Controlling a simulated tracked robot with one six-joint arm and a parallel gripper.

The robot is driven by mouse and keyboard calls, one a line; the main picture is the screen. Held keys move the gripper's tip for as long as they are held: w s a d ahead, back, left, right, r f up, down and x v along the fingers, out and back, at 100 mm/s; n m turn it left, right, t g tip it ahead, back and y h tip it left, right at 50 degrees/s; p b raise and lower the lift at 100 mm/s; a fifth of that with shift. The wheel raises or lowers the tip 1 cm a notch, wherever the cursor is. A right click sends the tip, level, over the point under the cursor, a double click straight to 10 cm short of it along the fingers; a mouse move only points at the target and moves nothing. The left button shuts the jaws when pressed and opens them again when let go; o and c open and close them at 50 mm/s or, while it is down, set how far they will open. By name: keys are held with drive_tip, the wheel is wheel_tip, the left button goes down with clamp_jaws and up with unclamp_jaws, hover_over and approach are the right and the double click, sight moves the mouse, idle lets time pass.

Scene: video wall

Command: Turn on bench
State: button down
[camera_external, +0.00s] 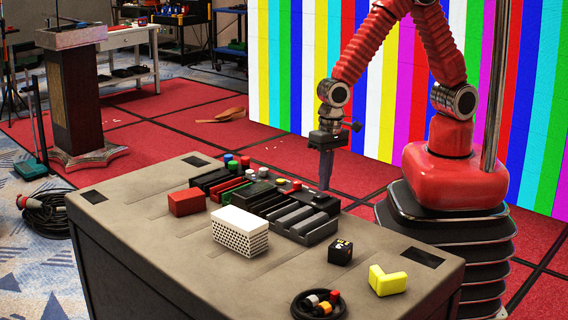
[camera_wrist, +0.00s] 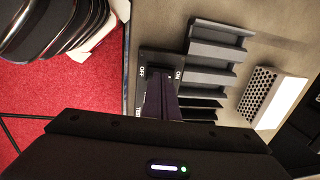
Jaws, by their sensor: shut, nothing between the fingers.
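The grey bench (camera_external: 130,215) stands in front of my arm with several items on its top. Near its far right edge is a small black switch panel (camera_external: 322,202). In the wrist view the panel (camera_wrist: 150,58) shows the labels OFF on the left, ON on the right and a partly covered TEST below. My gripper (camera_external: 324,187) points down over the panel, with its fingers closed together and empty. In the wrist view the fingertips (camera_wrist: 160,77) lie between OFF and ON and hide the panel's centre. I cannot tell whether they touch the knob.
Grey ridged blocks (camera_external: 303,223) lie beside the panel. The front right top has some bare room.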

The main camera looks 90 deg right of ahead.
sight(324, 195)
wheel_tip(324, 195, up, 12)
drive_tip(key=s+d, duration=0.1)
drive_tip(key=shift+s+d, duration=0.2)
drive_tip(key=shift+r, duration=0.1)
idle(0.3)
drive_tip(key=shift+w+a+r, duration=0.1)
drive_tip(key=shift+w+a, duration=0.3)
drive_tip(key=shift+w, duration=0.15)
drive_tip(key=f, duration=0.4)
drive_tip(key=w+a+f, duration=0.1)
drive_tip(key=f, duration=0.8)
drive_tip(key=shift+w+a+f, duration=0.25)
drive_tip(key=shift+f, duration=0.2)
